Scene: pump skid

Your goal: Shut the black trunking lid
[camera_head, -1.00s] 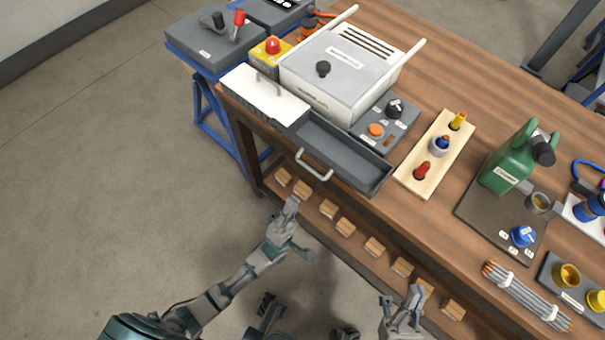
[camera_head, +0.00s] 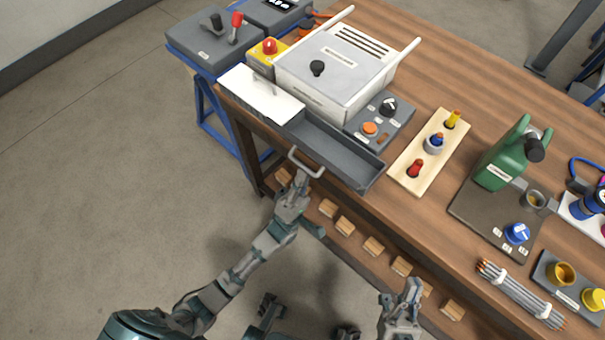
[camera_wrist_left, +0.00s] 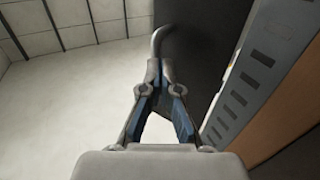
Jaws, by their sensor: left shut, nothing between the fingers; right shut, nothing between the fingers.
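The black trunking lid (camera_wrist_left: 205,45) shows in the left wrist view as a dark panel beside the grey slotted trunking wall (camera_wrist_left: 262,65). In the head view the trunking (camera_head: 335,152) is open on top along the table's front edge. A pale bar handle (camera_head: 305,163) stands out at its front; it also shows in the left wrist view (camera_wrist_left: 158,38). My left gripper (camera_head: 302,180) is shut and empty, its tips just below the handle; I cannot tell whether they touch it. My right gripper (camera_head: 412,288) is shut and empty, low in front of the table, away from the lid.
A white box (camera_head: 335,75) and a grey control panel (camera_head: 380,120) stand behind. A wooden peg board (camera_head: 430,150) is to the right. Wooden blocks (camera_head: 345,227) line a lower ledge.

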